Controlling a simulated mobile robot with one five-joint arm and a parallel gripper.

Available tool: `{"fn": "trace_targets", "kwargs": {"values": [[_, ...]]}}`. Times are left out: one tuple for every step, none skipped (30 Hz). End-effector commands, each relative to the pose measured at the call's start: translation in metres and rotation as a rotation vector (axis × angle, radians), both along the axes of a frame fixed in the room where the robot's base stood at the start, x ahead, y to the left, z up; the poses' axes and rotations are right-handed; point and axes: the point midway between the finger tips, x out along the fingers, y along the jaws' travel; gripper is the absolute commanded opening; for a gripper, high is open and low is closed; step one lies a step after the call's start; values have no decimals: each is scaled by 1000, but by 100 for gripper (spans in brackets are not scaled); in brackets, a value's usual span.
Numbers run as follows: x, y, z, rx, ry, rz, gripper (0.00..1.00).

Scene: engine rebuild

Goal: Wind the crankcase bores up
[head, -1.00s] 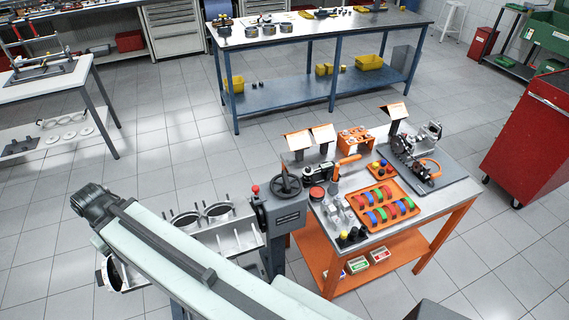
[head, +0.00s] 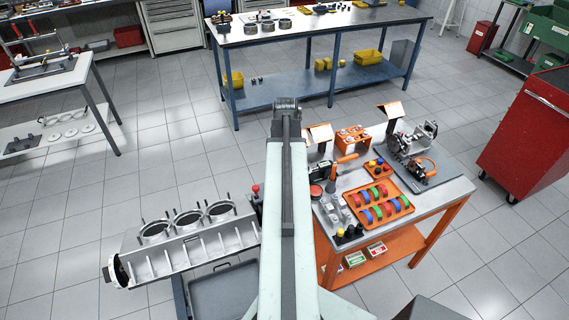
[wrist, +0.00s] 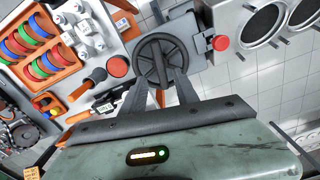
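The crankcase (head: 185,258) is a grey casting on a stand in the head view, lower left. Its round bores (head: 187,221) show on its upper face, and the webbed open side faces me. Two bores (wrist: 262,22) also show in the wrist view, top right. The dark handwheel (wrist: 163,46) on the stand's gearbox is in the wrist view, top centre; my arm hides it in the head view. My gripper (wrist: 158,84) is open, its two fingers apart in front of the wheel's lower part. I cannot tell whether they touch it.
A red knob (wrist: 221,43) sits beside the wheel. The orange-framed bench (head: 450,195) stands close right, with a tray of coloured rings (head: 362,216) and small tools. A dark tray (head: 225,295) is below the crankcase. Floor is clear behind the crankcase.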

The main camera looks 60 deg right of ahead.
Motion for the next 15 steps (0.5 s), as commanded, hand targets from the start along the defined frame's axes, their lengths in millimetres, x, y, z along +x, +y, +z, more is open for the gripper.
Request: {"fn": "trace_targets", "kwargs": {"values": [[-1, -1, 0, 0, 0, -2, 36], [-1, -1, -1, 0, 0, -2, 36], [-1, 0, -2, 0, 0, -1, 36], [0, 0, -3, 0, 0, -1, 36], [0, 0, -5, 0, 0, 0, 36], [0, 0, -7, 0, 0, 0, 36], [0, 0, -10, 0, 0, 0, 36], [0, 0, -13, 0, 0, 0, 36], [0, 0, -17, 0, 0, 0, 36], [0, 0, -20, 0, 0, 0, 36], [0, 0, -24, 0, 0, 0, 36], [0, 0, -28, 0, 0, 0, 36], [0, 0, -31, 0, 0, 1, 36], [0, 0, -34, 0, 0, 1, 36], [1, 0, -38, 0, 0, 1, 36]]}}
